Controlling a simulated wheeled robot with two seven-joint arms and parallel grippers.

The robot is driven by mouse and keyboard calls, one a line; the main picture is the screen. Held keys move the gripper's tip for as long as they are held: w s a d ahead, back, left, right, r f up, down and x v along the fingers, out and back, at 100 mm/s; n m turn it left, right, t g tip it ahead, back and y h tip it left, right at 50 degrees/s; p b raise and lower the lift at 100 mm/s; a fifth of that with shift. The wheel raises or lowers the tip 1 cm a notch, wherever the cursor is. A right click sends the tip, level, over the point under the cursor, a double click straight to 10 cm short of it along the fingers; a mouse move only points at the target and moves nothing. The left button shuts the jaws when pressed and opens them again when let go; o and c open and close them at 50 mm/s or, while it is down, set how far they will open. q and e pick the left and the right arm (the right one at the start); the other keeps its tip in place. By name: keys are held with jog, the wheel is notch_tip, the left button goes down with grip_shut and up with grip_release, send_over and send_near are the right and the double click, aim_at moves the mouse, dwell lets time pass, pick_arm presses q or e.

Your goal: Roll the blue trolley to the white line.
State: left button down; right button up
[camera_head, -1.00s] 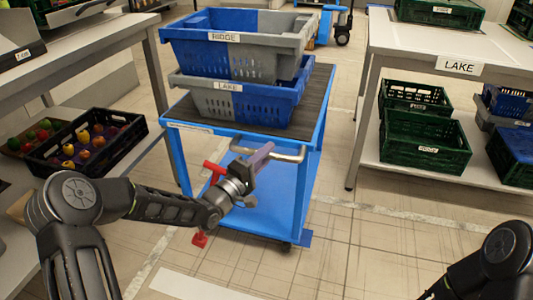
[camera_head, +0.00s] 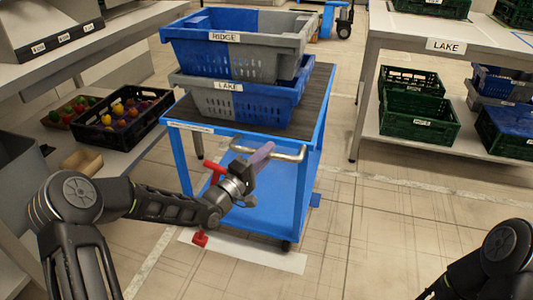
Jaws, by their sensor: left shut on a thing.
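The blue trolley (camera_head: 180,155) stands in the middle, with a dark top and a blue lower shelf. Its silver push handle (camera_head: 290,156) faces me. My left gripper (camera_head: 261,155) is shut on the handle near its left part; the fingers partly hide the bar. A broad white line (camera_head: 275,260) lies on the floor at the trolley's near side; its far edge runs close to the near wheel. My arm covers part of the line. Only a link of my right arm shows at lower right; its gripper is out of view.
A blue-grey RIDGE crate (camera_head: 235,55) is stacked on a LAKE crate (camera_head: 225,100) on the trolley. A table (camera_head: 400,30) with green crates below stands right. Shelves with a dark fruit crate (camera_head: 150,130) stand left. Floor at right front is clear.

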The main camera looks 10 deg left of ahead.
pick_arm(q)
jog(key=shift+s, duration=0.35)
pick_arm(e)
jog(key=shift+s, duration=0.4)
pick_arm(q)
jog(key=c, duration=1.3)
grip_release()
jog(key=p+v, duration=0.2)
jog(key=v, duration=0.5)
jog(key=shift+s+a, duration=0.2)
jog(key=shift+s, duration=0.1)
pick_arm(e)
notch_tip(320, 180, up, 2)
jog(key=shift+s+r, duration=0.1)
jog(key=shift+s, duration=0.05)
pick_arm(q)
jog(key=shift+f, duration=0.1)
